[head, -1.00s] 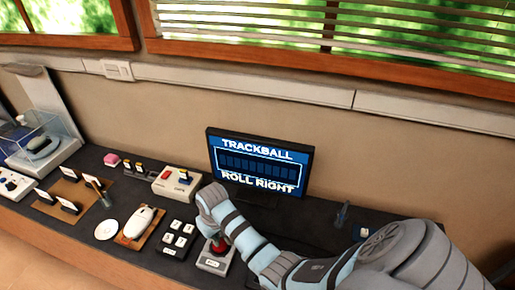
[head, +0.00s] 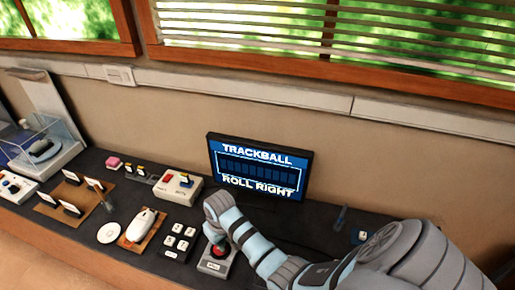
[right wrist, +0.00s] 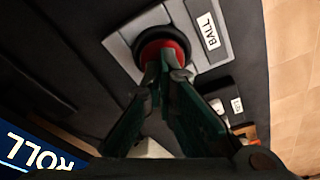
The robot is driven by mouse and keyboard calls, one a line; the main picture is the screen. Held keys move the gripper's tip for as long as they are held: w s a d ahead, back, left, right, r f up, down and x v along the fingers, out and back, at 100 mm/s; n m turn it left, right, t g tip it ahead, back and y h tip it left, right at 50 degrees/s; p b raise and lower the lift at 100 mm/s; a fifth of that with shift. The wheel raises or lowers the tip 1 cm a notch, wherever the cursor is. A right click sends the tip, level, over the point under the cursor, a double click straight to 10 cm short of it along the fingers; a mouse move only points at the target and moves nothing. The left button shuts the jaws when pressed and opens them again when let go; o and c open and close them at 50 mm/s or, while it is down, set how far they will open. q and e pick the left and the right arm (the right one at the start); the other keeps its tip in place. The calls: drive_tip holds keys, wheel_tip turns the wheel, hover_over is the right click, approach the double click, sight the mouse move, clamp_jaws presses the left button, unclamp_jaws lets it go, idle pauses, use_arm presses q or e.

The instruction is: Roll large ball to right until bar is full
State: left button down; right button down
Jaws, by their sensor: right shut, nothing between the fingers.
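The large ball (head: 218,251) is red and sits in a dark ring on a grey base (head: 208,266). In the right wrist view the ball (right wrist: 151,48) shows behind my fingers, and its base carries a label reading BALL (right wrist: 208,31). My right gripper (right wrist: 162,66) is shut and empty, its fingertips over the ball; I cannot tell whether they touch it. The monitor (head: 260,165) reads TRACKBALL and ROLL RIGHT. The bar (head: 258,170) between these words shows only dark segments. My left gripper is not in view.
Left of the ball are a keypad (head: 179,241), a white mouse on a wooden pad (head: 141,225) and a white disc (head: 111,232).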

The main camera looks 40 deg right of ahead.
drive_tip(key=shift+s+d, duration=0.2)
drive_tip(key=shift+s, duration=0.05)
drive_tip(key=shift+r, duration=0.65)
drive_tip(key=shift+w, duration=0.1)
drive_tip(key=shift+w+a, duration=0.6)
drive_tip(key=shift+w, duration=0.3)
drive_tip(key=shift+f+b, duration=0.55)
drive_tip(key=shift+f, duration=0.05)
drive_tip(key=shift+s+d+r+p, duration=0.15)
drive_tip(key=shift+s+p, duration=0.1)
drive_tip(key=shift+p, duration=0.35)
drive_tip(key=shift+s, duration=0.1)
